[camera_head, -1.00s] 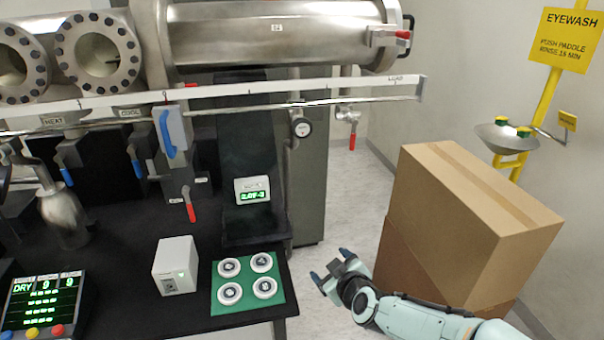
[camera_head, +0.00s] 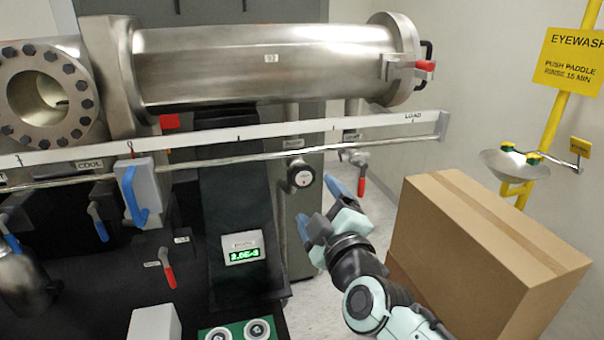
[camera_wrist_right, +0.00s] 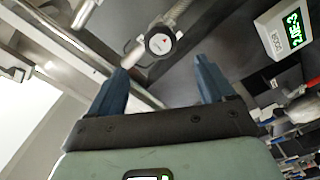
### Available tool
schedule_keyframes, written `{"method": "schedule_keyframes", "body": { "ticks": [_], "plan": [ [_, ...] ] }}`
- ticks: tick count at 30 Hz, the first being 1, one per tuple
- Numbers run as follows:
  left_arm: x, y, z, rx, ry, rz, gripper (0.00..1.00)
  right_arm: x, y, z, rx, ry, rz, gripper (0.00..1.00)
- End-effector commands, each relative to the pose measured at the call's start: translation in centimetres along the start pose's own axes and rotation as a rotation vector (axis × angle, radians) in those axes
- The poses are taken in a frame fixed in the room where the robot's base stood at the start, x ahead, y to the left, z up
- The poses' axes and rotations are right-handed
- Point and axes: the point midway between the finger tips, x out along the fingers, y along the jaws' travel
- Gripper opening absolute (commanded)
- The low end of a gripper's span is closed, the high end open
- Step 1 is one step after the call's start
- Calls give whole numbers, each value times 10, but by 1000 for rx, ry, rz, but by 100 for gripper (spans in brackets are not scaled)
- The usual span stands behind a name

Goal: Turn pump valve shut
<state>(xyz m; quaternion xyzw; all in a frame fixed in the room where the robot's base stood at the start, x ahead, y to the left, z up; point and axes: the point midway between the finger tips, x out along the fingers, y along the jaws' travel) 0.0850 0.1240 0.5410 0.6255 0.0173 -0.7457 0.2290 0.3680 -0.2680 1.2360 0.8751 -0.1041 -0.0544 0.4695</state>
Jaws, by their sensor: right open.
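A round white-faced dial or knob (camera_head: 302,177) with a dark rim hangs below the long rail; the wrist view shows it too (camera_wrist_right: 160,41), with a small red mark on its face. I cannot read which fitting is labelled as the pump valve. A red-handled valve (camera_head: 361,184) hangs to its right, and another red handle (camera_head: 168,272) points down at the left. My right gripper (camera_head: 321,207) is open and empty, its fingers pointing up just below and right of the dial. In the wrist view the gripper (camera_wrist_right: 160,66) has the dial beyond its fingertips, apparently apart.
The rail (camera_head: 240,137) runs above the gripper, under a large steel cylinder (camera_head: 270,65). A cardboard box (camera_head: 490,250) stands right of my arm. A black stand with a green display (camera_head: 243,247) is at the left. Floor shows between stand and box.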

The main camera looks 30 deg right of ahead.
Motion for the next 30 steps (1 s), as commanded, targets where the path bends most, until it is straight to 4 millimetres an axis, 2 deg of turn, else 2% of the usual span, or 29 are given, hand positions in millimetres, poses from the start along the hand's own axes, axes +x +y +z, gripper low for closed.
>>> {"method": "schedule_keyframes", "body": {
  "ticks": [3, 9, 15, 21, 30],
  "plan": [
    [-4, 2, 0, 0, 1, 0, 36, 26, 0, 1, 5, -2, -5, 82],
    [-12, 5, -1, 2, 4, 2, 36, 65, 0, 0, 4, -1, -3, 82],
    [-18, 7, -1, 3, 7, 2, 36, 92, 0, 0, 3, -1, -2, 82],
    [-21, 8, -2, 3, 8, 3, 36, 104, 0, 0, 3, -1, 0, 82],
    [-21, 8, -2, 3, 8, 3, 36, 106, 0, 1, 2, -1, -1, 82]
  ]
}}
